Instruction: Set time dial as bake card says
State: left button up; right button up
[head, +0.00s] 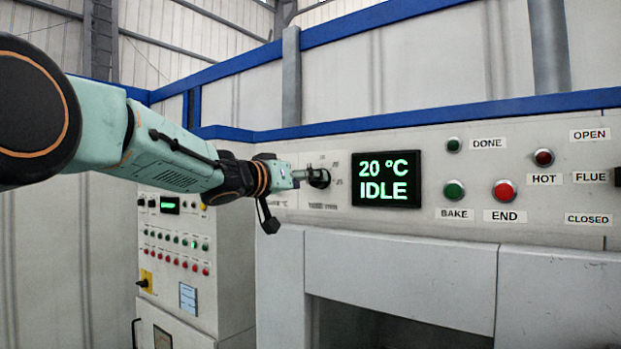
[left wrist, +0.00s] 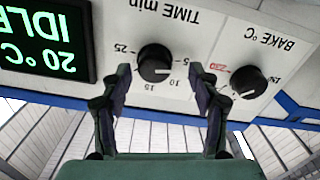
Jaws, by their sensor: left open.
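My left gripper (left wrist: 160,72) is open, with one finger on each side of the dial; contact is not clear. In the head view my left gripper (head: 299,177) reaches the time dial (head: 320,178) from the left and partly hides its scale. No readable bake card shows. My right gripper is out of view.
The BAKE °C dial (left wrist: 248,81) is close beside one finger. The display (head: 387,179) reads 20 °C IDLE. BAKE button (head: 454,191) and END button (head: 504,191) are to its right. A control cabinet (head: 180,250) stands below my arm.

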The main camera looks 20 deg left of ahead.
pick_arm(q)
jog(key=shift+w+d+r, duration=0.3)
jog(key=shift+w+d, duration=0.3)
jog(key=shift+w, duration=0.05)
jog(key=shift+w+a+f, duration=0.2)
jog(key=shift+w, duration=0.05)
jog(key=shift+c, duration=1)
jog(key=shift+s+d+r, duration=0.2)
jog(key=shift+s+r, duration=0.05)
jog(key=shift+s, duration=0.15)
jog(key=c, duration=0.4)
jog(key=shift+a, duration=0.1)
jog(key=c, duration=0.6)
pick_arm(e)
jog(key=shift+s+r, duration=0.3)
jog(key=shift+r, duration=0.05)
